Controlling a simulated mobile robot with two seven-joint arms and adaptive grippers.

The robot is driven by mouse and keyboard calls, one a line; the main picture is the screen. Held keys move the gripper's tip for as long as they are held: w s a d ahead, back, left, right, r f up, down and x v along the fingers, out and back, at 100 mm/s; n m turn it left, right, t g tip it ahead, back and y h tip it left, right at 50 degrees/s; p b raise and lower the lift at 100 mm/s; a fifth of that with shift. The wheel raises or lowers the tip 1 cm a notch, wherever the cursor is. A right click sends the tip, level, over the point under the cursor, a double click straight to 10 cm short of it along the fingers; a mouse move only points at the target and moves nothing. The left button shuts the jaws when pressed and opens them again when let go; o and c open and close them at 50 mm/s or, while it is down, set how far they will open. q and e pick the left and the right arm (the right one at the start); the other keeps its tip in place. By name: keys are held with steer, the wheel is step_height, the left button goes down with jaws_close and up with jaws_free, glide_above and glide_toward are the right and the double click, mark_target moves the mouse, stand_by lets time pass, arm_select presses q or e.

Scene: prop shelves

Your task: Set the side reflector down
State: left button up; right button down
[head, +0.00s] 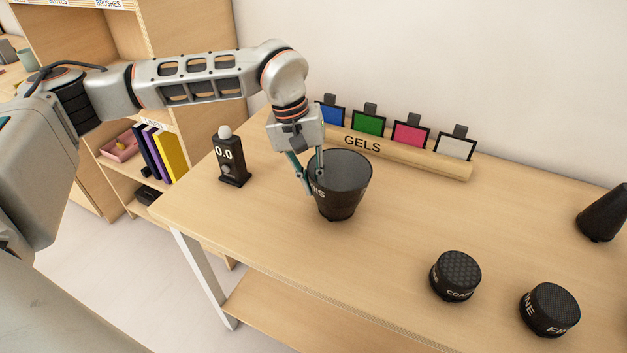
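The side reflector appears to be the black, cup-shaped piece (340,192) with its wide mouth up and pale lettering on its left side, partly hidden by a finger. It is upright at the left-middle of the table. I cannot tell whether its base touches the tabletop. My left gripper (311,180) points down at its left rim, one finger outside the wall and the other at the rim. The fingers look closed on the wall. My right gripper is not in view.
A wooden GELS rack (400,152) with colored cards stands behind. A black meter (231,158) stands left. Two round black grid pieces, one (456,276) and another (549,310), lie front right. A black cone (603,214) stands far right. The table's middle is clear.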

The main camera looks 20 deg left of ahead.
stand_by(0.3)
arm_select(q)
steer(key=shift+r, duration=0.2)
steer(key=p+v, duration=0.1)
steer(key=v, duration=1.1)
